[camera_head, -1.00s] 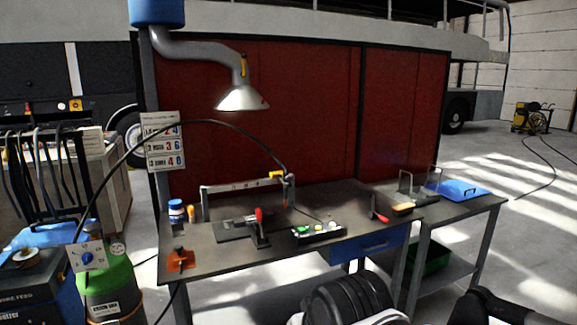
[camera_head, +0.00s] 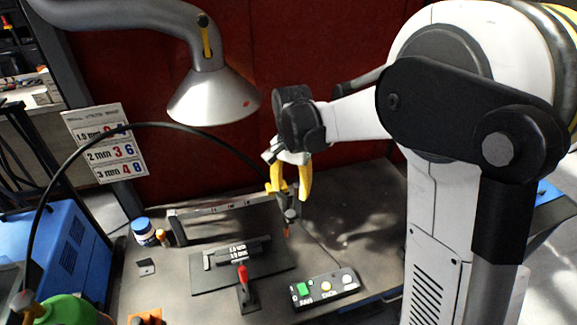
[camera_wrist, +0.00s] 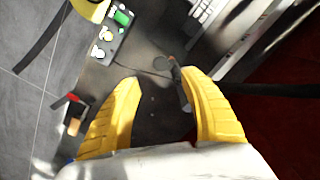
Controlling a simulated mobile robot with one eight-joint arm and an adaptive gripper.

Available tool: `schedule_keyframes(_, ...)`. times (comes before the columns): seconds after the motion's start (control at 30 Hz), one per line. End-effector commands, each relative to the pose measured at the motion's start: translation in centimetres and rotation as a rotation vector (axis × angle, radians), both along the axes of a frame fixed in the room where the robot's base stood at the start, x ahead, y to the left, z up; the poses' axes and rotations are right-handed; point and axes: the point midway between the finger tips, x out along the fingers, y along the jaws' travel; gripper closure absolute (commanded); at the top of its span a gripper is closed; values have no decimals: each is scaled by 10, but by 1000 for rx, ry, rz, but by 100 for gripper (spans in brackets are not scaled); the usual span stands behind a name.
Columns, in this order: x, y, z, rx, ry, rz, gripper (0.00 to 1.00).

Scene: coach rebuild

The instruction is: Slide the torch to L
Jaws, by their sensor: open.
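The torch (camera_head: 291,214) is dark with an orange tip. It hangs upright at the right end of the pale rail (camera_head: 222,201) above the bench, with the black cable leading to it. My gripper (camera_head: 289,194) is open, its yellow fingers just above and around the torch's upper part in the head view; contact cannot be told. In the wrist view the torch (camera_wrist: 173,66) lies by the right fingertip of my gripper (camera_wrist: 158,76). The fingers hide the torch's mount. I cannot read an L mark on the rail.
A control box (camera_head: 325,289) with coloured buttons and a red-handled clamp (camera_head: 244,285) stand in front of the rail. A dark plate (camera_head: 237,254) lies below it. The lamp hood (camera_head: 213,97) hangs at upper left. A blue-capped jar (camera_head: 143,231) stands by the rail's left end.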

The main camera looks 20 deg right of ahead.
Motion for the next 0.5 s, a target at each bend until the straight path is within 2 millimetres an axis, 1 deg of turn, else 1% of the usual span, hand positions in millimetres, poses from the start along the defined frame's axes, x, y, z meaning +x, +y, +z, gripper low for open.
schedule_keyframes(0.07, 2, 0, 0, 1, 9, -11, 48)
schedule_keyframes(0.17, 3, 0, -9, 0, 13, -16, 48)
schedule_keyframes(0.27, 3, 0, -25, 0, 13, -15, 48)
schedule_keyframes(0.5, 3, 0, -74, 0, 11, -14, 48)
